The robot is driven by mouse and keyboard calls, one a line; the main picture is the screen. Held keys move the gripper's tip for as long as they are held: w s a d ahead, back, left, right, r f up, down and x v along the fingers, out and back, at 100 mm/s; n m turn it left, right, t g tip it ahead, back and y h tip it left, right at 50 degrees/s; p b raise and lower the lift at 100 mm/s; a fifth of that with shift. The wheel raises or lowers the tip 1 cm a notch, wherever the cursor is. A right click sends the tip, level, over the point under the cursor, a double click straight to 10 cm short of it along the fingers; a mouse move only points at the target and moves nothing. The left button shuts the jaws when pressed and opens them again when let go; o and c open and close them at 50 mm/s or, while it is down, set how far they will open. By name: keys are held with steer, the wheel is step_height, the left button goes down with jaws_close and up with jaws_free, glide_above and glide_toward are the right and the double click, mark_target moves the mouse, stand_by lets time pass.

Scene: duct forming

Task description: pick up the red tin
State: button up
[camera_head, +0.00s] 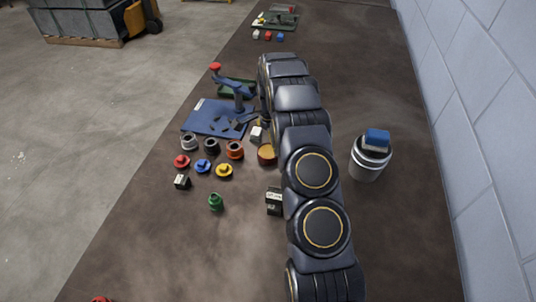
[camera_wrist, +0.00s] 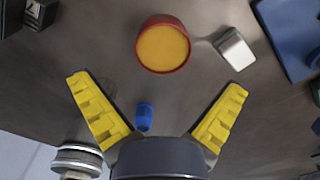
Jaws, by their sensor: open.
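The red tin (camera_wrist: 184,66) stands upright in the wrist view, its round mouth filled with something orange-yellow. In the head view the tin (camera_head: 266,160) is beside my arm, partly covered by it on the right. My gripper (camera_wrist: 158,86) has two yellow fingers spread wide, with nothing held between them. In the wrist view the tin lies beyond the fingertips, near the top middle, apart from both fingers. In the head view my arm hides most or all of the gripper.
A white block (camera_wrist: 235,48) is right of the tin, and a small blue piece (camera_wrist: 145,116) shows between the fingers. Several coloured caps and rings lie left of my arm, near a blue mat (camera_head: 203,117). A white bucket (camera_head: 367,172) stands right of my arm.

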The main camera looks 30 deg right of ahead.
mark_target(269, 151)
step_height(269, 151, down, 6)
steer(key=shift+w+d+r, duration=0.1)
steer(key=shift+w+d, duration=0.05)
steer(key=c, duration=1.1)
